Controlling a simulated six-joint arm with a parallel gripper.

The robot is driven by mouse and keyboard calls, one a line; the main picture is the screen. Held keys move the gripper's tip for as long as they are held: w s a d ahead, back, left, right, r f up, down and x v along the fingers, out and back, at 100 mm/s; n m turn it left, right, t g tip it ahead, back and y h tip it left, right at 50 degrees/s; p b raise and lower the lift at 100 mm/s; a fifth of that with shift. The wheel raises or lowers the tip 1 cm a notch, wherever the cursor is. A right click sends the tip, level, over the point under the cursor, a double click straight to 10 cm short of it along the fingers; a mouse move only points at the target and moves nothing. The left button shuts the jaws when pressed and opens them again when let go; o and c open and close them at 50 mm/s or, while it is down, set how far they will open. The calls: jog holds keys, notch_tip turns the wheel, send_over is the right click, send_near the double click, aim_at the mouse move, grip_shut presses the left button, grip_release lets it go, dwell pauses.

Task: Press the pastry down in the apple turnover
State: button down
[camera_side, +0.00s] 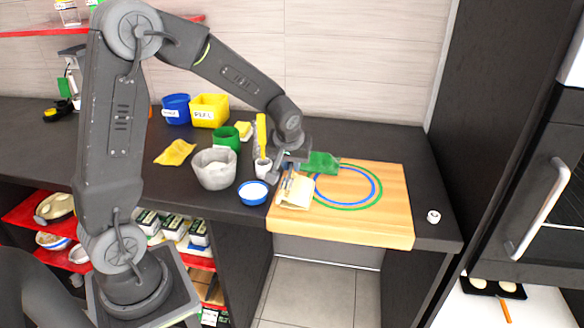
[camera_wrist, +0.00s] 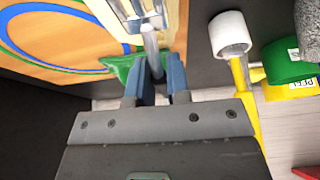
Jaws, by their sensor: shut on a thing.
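The pale pastry (camera_side: 295,194) lies at the left front edge of the wooden board (camera_side: 390,215); its folds and filling are too small to make out. My gripper (camera_wrist: 161,78) is shut on the handle of a metal utensil (camera_wrist: 153,50), which looks like a fork. In the wrist view its far end reaches over the pale pastry (camera_wrist: 102,10). In the side view my gripper (camera_side: 283,172) is low over the board's left side, just behind the pastry. Whether the utensil touches the pastry is unclear.
A green flat thing (camera_side: 321,162) lies behind the pastry, near green and blue rings on the board. The board's right side is clear.

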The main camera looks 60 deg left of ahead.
jog(key=shift+r, duration=2.4)
jog(key=w+a, duration=0.5)
jog(key=shift+f, duration=3)
jog(key=shift+f, duration=0.9)
dwell(1.2)
